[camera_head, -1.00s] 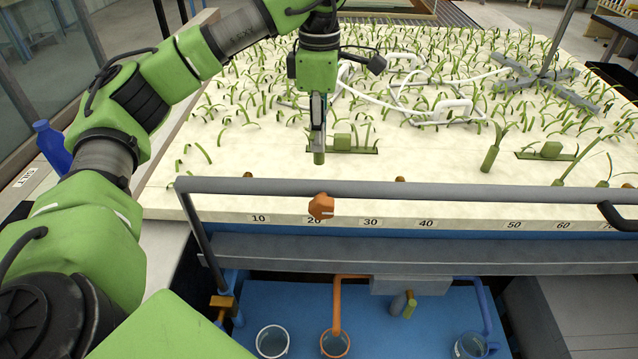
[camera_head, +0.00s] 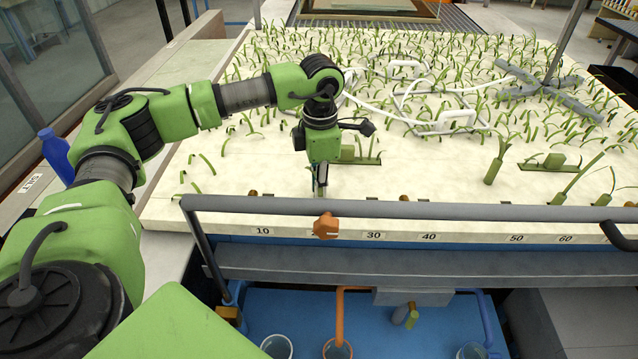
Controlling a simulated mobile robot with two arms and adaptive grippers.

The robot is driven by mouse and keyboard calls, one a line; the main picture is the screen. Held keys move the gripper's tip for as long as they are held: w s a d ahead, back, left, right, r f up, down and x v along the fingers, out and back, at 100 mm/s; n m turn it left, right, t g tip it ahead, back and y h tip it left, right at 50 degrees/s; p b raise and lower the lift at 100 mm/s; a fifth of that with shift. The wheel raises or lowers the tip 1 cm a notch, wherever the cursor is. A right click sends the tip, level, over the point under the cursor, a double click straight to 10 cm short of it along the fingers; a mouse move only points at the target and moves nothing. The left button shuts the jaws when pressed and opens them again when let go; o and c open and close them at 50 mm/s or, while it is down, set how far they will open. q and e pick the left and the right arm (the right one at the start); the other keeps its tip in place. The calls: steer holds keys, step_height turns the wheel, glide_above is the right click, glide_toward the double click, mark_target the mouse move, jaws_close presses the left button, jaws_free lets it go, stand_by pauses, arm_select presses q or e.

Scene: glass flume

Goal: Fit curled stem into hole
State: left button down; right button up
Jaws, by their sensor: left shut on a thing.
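My left gripper (camera_head: 320,182) points straight down over the front of the cream planted bed (camera_head: 225,188), just behind the grey rail. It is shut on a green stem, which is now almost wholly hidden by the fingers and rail. I cannot make out its curl, or a hole under it. Other stems with thick green bases stand at the right, one upright (camera_head: 493,170) and one leaning (camera_head: 570,185). My right gripper is not in view.
White tubing (camera_head: 455,121) lies further back. Several containers stand below on blue.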

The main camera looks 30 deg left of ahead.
arm_select(q)
steer(key=shift+f, duration=0.3)
steer(key=shift+f, duration=0.2)
steer(key=c, duration=2)
jaws_free()
steer(key=shift+r, duration=0.1)
steer(key=shift+r, duration=0.25)
step_height(320, 180, up, 11)
steer(key=b, duration=0.3)
steer(key=shift+d+f, duration=0.1)
steer(key=shift+f, duration=0.1)
steer(key=shift+r, duration=0.6)
